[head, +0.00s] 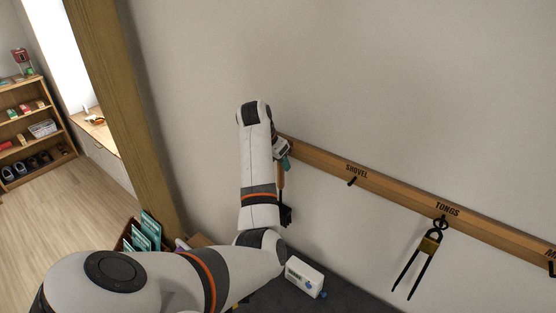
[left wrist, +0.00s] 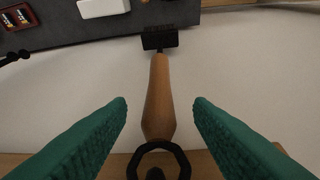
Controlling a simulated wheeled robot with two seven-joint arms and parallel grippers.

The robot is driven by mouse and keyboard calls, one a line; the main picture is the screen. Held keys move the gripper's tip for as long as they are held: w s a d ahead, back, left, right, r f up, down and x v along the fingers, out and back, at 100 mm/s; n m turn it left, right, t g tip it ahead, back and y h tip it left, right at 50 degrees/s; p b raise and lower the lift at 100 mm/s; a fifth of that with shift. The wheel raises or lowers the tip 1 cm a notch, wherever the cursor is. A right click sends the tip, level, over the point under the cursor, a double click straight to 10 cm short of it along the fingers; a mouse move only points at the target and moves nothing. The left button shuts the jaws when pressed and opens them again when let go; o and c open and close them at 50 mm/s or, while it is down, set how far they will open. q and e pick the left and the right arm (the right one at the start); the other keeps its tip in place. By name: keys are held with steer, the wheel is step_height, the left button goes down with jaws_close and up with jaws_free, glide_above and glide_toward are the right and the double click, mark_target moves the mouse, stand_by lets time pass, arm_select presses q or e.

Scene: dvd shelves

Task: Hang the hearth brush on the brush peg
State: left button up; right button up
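The hearth brush has a wooden handle (left wrist: 158,98), a black head (left wrist: 160,38) and a black ring (left wrist: 158,150). In the left wrist view the ring lies over the wooden rail, with the dark brush peg (left wrist: 155,174) showing inside its loop. The brush hangs along the wall, head down. In the head view its handle (head: 281,182) shows beside my left arm, which hides the rest and the peg. My left gripper (head: 284,158) is open, its green fingers (left wrist: 160,103) apart on either side of the handle, not touching it. My right gripper is out of view.
The wooden rail (head: 385,190) carries a free shovel peg (head: 351,181) and tongs (head: 425,256) hanging on their peg. Below, a white box (head: 304,276) sits on a dark surface (head: 352,300). A wooden post (head: 125,110) stands at the left.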

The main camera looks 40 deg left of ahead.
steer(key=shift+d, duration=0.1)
arm_select(q)
steer(key=v, duration=1.2)
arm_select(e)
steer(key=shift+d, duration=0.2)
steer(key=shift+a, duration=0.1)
